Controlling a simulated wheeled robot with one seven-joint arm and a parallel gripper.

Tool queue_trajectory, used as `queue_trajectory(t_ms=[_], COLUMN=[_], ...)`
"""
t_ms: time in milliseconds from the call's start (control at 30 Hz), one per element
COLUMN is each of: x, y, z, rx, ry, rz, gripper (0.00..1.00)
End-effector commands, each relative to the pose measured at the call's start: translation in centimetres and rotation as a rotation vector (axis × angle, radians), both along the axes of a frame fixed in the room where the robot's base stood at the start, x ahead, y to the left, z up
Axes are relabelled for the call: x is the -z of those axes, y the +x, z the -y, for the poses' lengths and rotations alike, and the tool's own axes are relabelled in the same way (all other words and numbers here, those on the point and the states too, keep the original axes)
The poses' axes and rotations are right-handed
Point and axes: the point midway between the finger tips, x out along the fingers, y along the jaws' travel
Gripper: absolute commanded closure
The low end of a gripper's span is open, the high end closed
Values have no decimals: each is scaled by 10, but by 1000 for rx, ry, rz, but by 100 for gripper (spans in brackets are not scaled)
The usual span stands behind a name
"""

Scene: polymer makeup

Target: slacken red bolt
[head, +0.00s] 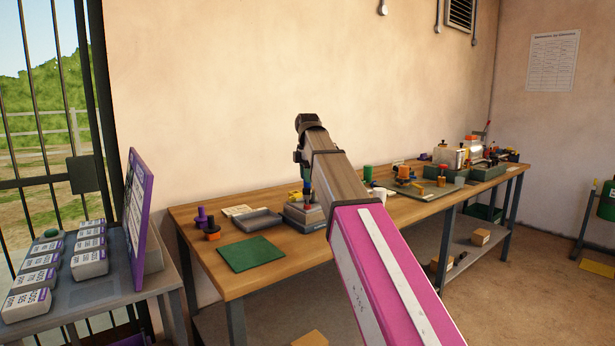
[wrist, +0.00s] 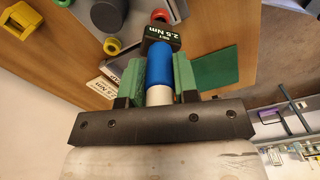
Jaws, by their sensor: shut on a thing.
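My gripper (wrist: 158,75) is shut on a tool with a blue handle (wrist: 159,64) and a white collar, its green finger pads on either side. A black head marked 2.5 Nm is at the tool's far end in the wrist view. In the head view my arm hides much of the gripper (head: 306,172), which points down over the grey box (head: 303,216) on the bench. I cannot make out a red bolt for certain.
The wooden bench (head: 240,290) runs along the wall. A green mat (head: 251,254), a grey tray (head: 258,221) and purple and orange knobs (head: 206,222) lie on its left part. Machines and fixtures (head: 470,155) crowd its far right end. A rack of labelled boxes (head: 90,264) stands at left.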

Motion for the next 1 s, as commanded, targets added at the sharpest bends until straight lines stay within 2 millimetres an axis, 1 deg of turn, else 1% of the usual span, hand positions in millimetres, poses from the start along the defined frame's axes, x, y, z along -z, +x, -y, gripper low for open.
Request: queue_trajectory(t_ms=[600,1000], x=[-11,-12], y=[0,0], z=[0,0], rx=[0,0], ry=[0,0], rz=[1,0], gripper=[100,100])
